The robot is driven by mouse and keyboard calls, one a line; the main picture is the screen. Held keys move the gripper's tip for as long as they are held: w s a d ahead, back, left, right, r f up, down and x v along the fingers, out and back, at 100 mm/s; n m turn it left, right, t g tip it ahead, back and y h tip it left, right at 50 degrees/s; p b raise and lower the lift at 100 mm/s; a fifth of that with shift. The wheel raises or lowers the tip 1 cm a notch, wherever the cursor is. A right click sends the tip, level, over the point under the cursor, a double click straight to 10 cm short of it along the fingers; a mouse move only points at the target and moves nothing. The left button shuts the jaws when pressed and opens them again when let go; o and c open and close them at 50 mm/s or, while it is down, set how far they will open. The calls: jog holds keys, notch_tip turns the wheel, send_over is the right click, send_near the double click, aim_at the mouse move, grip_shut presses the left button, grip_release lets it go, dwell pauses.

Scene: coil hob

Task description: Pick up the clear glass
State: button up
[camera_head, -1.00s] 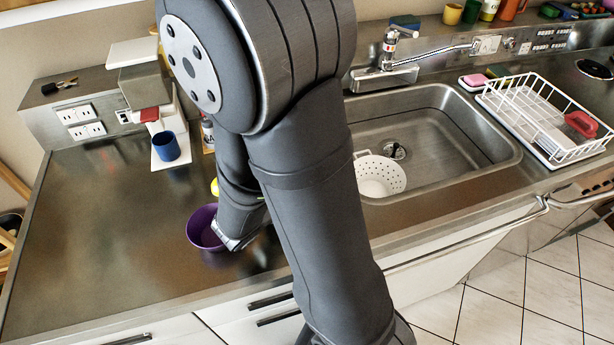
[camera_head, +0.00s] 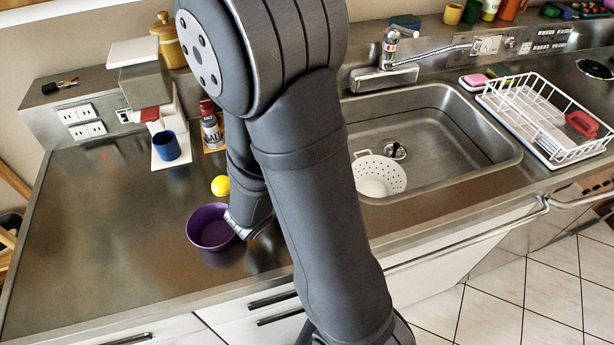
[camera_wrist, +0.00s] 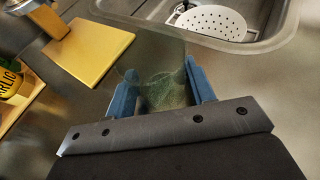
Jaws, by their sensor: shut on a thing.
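The clear glass (camera_wrist: 165,92) shows in the wrist view as a see-through, greenish shape between the two blue fingers of my gripper (camera_wrist: 161,82). My gripper is shut on it, one finger on each side. In the head view the glass and the fingers are hidden behind my arm. Whether the glass touches the counter or is off it, I cannot tell.
A purple bowl (camera_head: 210,228) and a yellow lemon (camera_head: 220,186) are close left of my wrist. A salt bottle (camera_head: 211,128) and blue cup (camera_head: 166,146) stand behind.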

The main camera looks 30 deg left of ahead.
jog(key=shift+r, duration=0.7)
jog(key=r, duration=0.1)
jog(key=d+r, duration=0.1)
jog(key=r, duration=0.1)
jog(key=shift+r, duration=0.2)
jog(key=w+d+r, duration=0.1)
jog(key=d+r, duration=0.5)
jog(key=d, duration=0.4)
jog(key=a+f, duration=0.1)
jog(key=a, duration=0.1)
jog(key=w+a+f, duration=0.1)
jog(key=a, duration=0.1)
jog(key=w+a+f, duration=0.1)
jog(key=a, duration=0.2)
jog(key=shift+w+f, duration=0.15)
jog(key=shift+f, duration=0.25)
jog(key=a+f, duration=0.1)
jog(key=a, duration=0.1)
jog(key=a+f, duration=0.4)
jog(key=shift+w+a, duration=0.1)
jog(key=shift+a, duration=0.1)
jog(key=shift+w+a+f, duration=0.2)
jog(key=shift+w+a, duration=1.55)
jog(key=shift+w+a+f, duration=0.15)
jog(key=shift+w+a, duration=1.6)
jog(key=shift+f, duration=0.45)
